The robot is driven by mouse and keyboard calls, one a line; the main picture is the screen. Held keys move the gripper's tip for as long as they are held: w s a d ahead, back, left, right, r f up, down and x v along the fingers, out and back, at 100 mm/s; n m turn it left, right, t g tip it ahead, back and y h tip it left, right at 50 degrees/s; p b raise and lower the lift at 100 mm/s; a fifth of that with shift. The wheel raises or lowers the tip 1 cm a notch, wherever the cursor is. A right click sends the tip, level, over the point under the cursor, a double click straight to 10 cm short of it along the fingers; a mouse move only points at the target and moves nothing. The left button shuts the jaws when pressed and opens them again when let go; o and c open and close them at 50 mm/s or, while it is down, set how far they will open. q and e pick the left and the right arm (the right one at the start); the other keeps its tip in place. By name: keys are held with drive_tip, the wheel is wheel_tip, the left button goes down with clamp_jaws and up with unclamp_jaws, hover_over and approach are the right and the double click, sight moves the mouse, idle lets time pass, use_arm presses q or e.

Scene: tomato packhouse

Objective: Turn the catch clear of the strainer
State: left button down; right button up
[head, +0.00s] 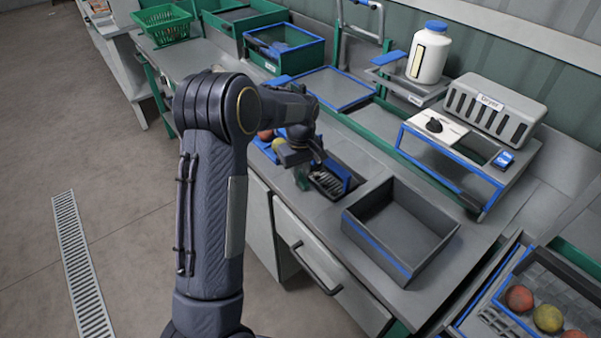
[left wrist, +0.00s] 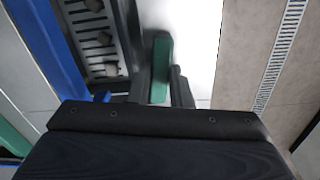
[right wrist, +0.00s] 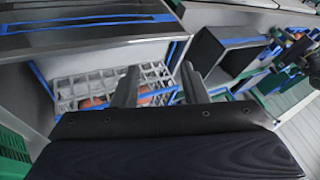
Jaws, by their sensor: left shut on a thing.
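The strainer (head: 327,183) is a dark slotted grate set in a basin in the bench, beside a blue strip. In the left wrist view the strainer (left wrist: 83,22) shows at the upper left with a few grey lumps on it. The green catch (left wrist: 161,62) stands at the strainer's edge; whether it still overlaps the strainer I cannot tell. My left gripper (left wrist: 160,95) is shut on the catch. In the head view the left gripper (head: 303,172) is at the basin's front side, partly hidden by its own wrist. My right gripper (right wrist: 160,85) is open and empty, over a divided crate.
An empty grey bin (head: 418,222) stands right of the strainer. A raised blue-edged stand (head: 455,163) is behind it. A tomato crate (head: 480,312) is at the lower right. A white jar (head: 429,55) stands at the back. A drawer handle (head: 313,270) juts out from the bench front.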

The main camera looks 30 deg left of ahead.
sight(300, 176)
use_arm(q)
drive_tip(key=shift+n, duration=1)
drive_tip(key=c, duration=1.3)
unclamp_jaws()
drive_tip(key=shift+r, duration=0.1)
wheel_tip(300, 176, up, 8)
drive_tip(key=shift+f, duration=0.25)
drive_tip(key=shift+r, duration=0.1)
